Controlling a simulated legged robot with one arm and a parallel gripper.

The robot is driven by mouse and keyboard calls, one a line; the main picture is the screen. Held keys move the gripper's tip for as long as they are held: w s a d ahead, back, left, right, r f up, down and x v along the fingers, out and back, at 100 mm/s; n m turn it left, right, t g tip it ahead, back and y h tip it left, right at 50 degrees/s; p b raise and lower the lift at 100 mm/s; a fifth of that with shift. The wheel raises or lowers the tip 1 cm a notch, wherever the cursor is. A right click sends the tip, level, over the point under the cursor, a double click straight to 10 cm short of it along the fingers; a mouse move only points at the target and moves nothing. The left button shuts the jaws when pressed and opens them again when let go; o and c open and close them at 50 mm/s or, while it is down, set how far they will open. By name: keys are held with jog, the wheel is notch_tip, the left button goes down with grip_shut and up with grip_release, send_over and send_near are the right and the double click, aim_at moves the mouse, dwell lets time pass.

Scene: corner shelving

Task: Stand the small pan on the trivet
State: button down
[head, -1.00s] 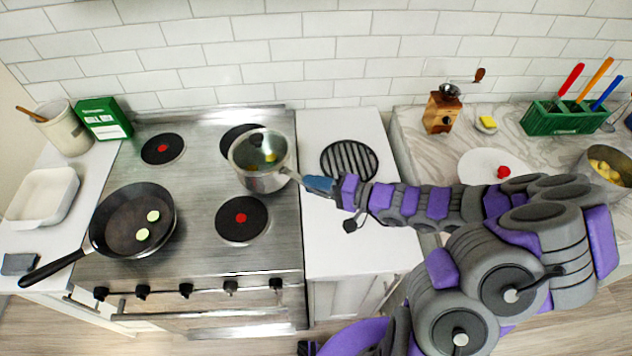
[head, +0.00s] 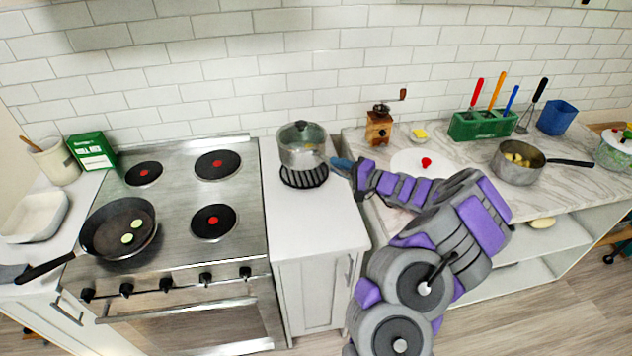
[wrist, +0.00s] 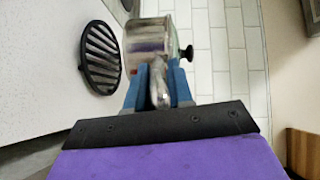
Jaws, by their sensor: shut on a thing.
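The small pan (head: 301,155) is silver with a glass lid and dark knob. It is upright over the black ribbed round trivet (head: 304,178) on the white counter right of the stove. My gripper (head: 340,164) is shut on its handle from the right. In the wrist view, turned sideways, my gripper's blue fingers (wrist: 157,88) clasp the handle, with the pan (wrist: 150,38) beyond. The trivet (wrist: 101,58) shows there to the left, with a narrow gap between it and the pan's base, so the pan looks held just above it. The pan partly hides the trivet in the head view.
A stove (head: 180,255) with a black frying pan (head: 118,228) is at left. A wooden grinder (head: 379,128), white plate (head: 410,162), green utensil rack (head: 485,124) and a pot of yellow pieces (head: 518,170) stand on the marble counter at right. The white counter (head: 315,220) before the trivet is clear.

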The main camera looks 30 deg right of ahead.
jog(key=shift+d+r, duration=0.1)
jog(key=shift+d, duration=0.2)
notch_tip(320, 180, down, 6)
jog(key=b, duration=0.2)
dwell(0.6)
jog(key=shift+s+a+f+b, duration=0.15)
jog(key=shift+f+b, duration=0.1)
jog(key=shift+b, duration=0.4)
dwell(0.5)
jog(key=c, duration=0.9)
grip_release()
jog(key=shift+f, duration=0.1)
